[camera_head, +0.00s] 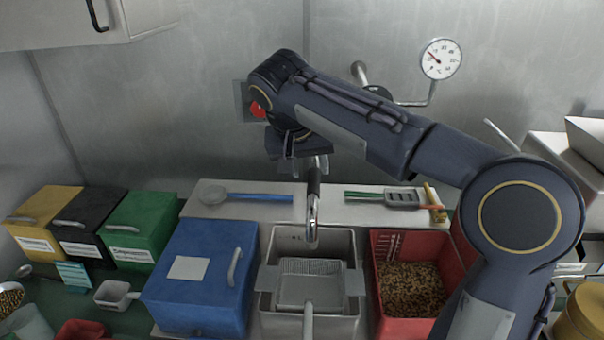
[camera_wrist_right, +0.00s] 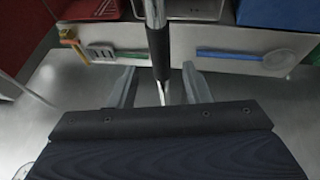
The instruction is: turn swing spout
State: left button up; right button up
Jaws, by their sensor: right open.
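The swing spout (camera_head: 312,218) is a chrome tube with a dark sleeve, hanging over the grey sink-like bin in the head view. My right gripper (camera_head: 302,163) is at the upper end of the spout, near the wall, and hides its root. In the right wrist view, the spout's dark sleeve (camera_wrist_right: 160,55) runs between the two spread fingers of my right gripper (camera_wrist_right: 158,88), with a gap on each side. The gripper is open. My left gripper is in neither view.
A blue lidded box (camera_head: 205,275) stands left of the grey bin (camera_head: 345,325); a red bin of beans (camera_head: 410,285) stands right. Utensils, including a blue ladle (camera_head: 250,197), lie on the ledge behind. A gauge (camera_head: 441,59) and pipe project from the wall.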

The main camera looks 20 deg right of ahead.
aim_at(312, 179)
jog(key=shift+x, duration=2.15)
grip_shut()
